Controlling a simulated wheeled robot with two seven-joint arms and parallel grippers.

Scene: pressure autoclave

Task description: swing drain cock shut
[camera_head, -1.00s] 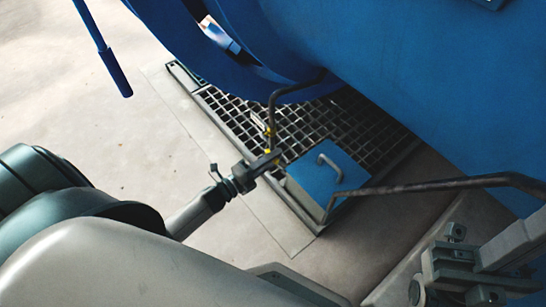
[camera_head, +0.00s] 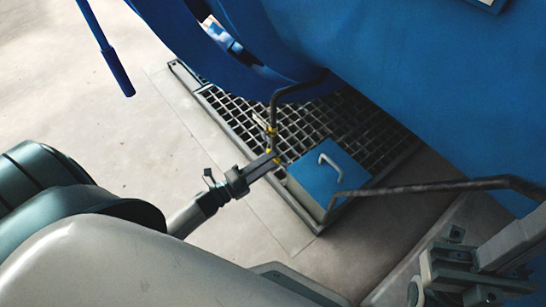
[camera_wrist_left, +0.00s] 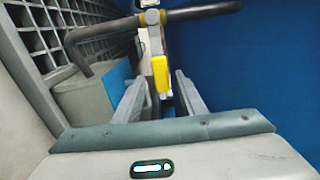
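The drain cock (camera_head: 272,153) hangs at the lower end of a dark bent pipe under the blue autoclave vessel (camera_head: 420,90), with small yellow parts on it. My left gripper (camera_head: 276,160) reaches it from the lower left. In the left wrist view, the cock's yellow lever (camera_wrist_left: 160,73) stands between the two spread fingers of the left gripper (camera_wrist_left: 160,98), with gaps on both sides. Its lower end is partly hidden. My right gripper (camera_head: 470,275) is at the lower right, away from the cock; its fingers are not clear.
A floor grating (camera_head: 225,112) lies under the vessel. A blue-topped box with a handle (camera_head: 328,178) stands on it, close to the left gripper. A dark bent pipe (camera_head: 430,188) runs to the right. A blue lever (camera_head: 118,73) hangs at upper left. Floor at left is clear.

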